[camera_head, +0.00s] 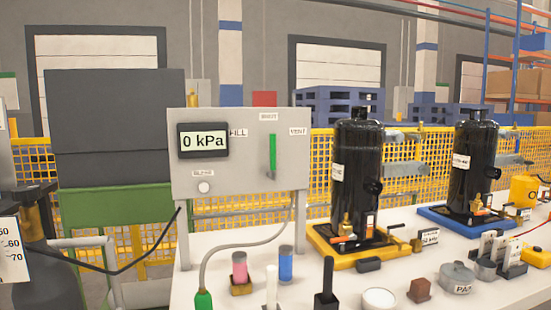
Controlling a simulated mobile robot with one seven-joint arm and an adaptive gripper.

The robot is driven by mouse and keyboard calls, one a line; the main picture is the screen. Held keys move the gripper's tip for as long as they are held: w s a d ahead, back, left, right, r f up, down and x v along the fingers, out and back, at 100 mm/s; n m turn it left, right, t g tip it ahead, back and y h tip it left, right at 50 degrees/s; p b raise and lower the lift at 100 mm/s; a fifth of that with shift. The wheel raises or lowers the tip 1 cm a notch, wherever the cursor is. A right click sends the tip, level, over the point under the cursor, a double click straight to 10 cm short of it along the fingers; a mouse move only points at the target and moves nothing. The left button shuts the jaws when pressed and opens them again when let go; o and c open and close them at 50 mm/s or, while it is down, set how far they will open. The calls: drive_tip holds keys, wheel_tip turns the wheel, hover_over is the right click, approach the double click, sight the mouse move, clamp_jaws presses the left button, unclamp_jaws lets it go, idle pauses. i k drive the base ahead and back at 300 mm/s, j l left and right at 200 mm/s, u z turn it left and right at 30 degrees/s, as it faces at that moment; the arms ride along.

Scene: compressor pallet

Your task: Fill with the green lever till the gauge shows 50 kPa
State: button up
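The grey control box (240,180) stands on legs on the white table. Its gauge (203,141) at upper left reads 0 kPa. The green lever (273,153) is on the right part of the box face and stands upright, pointing up under a small label too blurred to read surely. A FILL label (237,133) is left of the lever and a VENT label (298,131) is right of it. A round pale button (204,187) sits below the gauge. My gripper is not in view, and nothing touches the lever.
A grey hose with a green end (203,299) curves in front of the box. Pink (240,268) and blue (286,262) cylinders stand below it. Two black compressors (357,170) (474,160) stand at right on yellow and blue bases. Several small items crowd the table's front.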

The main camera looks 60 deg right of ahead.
sight(271, 174)
drive_tip(key=z, duration=1.85)
drive_tip(key=k+l+u, duration=0.2)
drive_tip(key=k+l, duration=0.25)
drive_tip(key=i+l, duration=0.15)
drive_tip(key=i, duration=0.3)
